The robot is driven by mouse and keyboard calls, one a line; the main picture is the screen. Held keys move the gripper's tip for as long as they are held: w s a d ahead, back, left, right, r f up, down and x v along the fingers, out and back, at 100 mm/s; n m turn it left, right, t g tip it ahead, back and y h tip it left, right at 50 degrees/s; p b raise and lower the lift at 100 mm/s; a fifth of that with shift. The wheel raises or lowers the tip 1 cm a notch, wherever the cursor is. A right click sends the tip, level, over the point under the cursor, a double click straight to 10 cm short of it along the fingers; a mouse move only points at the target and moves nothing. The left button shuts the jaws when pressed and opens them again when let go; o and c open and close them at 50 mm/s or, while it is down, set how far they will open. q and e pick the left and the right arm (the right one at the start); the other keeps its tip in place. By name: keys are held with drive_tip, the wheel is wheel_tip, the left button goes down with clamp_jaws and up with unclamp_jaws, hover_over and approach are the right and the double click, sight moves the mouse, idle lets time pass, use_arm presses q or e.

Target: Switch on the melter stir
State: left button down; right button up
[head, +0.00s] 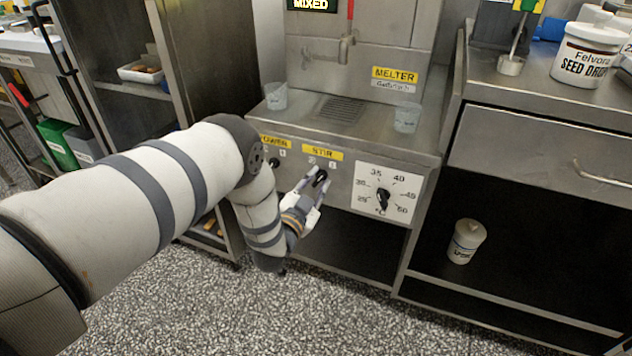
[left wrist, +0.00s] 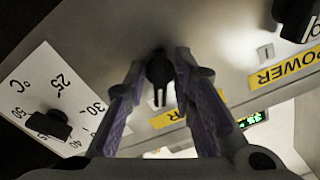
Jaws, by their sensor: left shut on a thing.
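The melter (head: 413,99) is a steel machine with a yellow MELTER label. Its front panel carries a yellow STIR label (head: 322,153) with small marks under it. My left gripper (head: 318,183) is at the black stir knob (head: 321,176) just below that label. In the left wrist view the stir knob (left wrist: 160,68) sits between the two fingertips of my left gripper (left wrist: 160,78), which is shut on it. Which mark the knob points to cannot be told. My right gripper is not in view.
A POWER label (head: 275,142) and its black knob (head: 274,162) are left of STIR. A temperature dial (head: 382,201) is on the right. Clear cups (head: 276,96) (head: 406,117) stand on the melter's ledge. A Felvora tub (head: 586,58) stands on the right counter; a white jar (head: 466,241) is on the shelf below.

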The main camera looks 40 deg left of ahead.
use_arm(q)
drive_tip(key=c, duration=1.7)
unclamp_jaws()
drive_tip(key=v, duration=1.2)
drive_tip(key=shift+s, duration=0.1)
drive_tip(key=shift+f, duration=0.15)
